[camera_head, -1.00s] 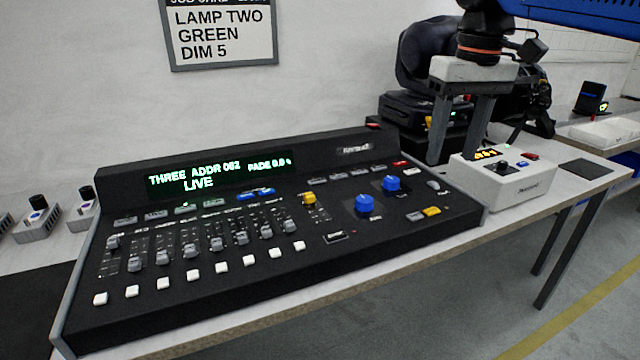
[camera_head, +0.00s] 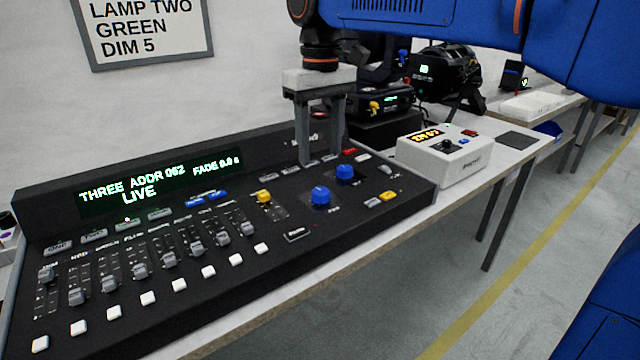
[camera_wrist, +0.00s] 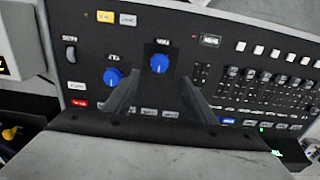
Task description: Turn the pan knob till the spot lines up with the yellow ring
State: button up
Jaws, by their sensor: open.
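Two blue knobs stand on the right part of the black console (camera_head: 150,325). The nearer one (camera_head: 321,196), beside the faders, seems to be the pan knob; its label is too small to read surely. The other blue knob (camera_head: 344,172) is behind it to the right. In the wrist view the first knob (camera_wrist: 159,64) is at upper middle and the second (camera_wrist: 113,77) is to its left. My gripper (camera_head: 321,160) is open and empty, fingers pointing down above the console's rear, behind the knobs. In the wrist view its fingertips (camera_wrist: 160,79) straddle the first knob's line, apart from it. No spot or yellow ring is visible.
The console display (camera_head: 160,185) reads THREE ADDR 062, LIVE. Several faders and white buttons fill its left part. A white control box (camera_head: 462,160) stands right of the console, with black lamps (camera_head: 448,75) behind. A job card (camera_head: 140,30) hangs on the wall.

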aim_at(321, 191)
notch_tip(321, 191, down, 9)
jog(key=shift+f, duration=0.15)
jog(key=shift+c, duration=0.6)
jog(key=c, duration=0.9)
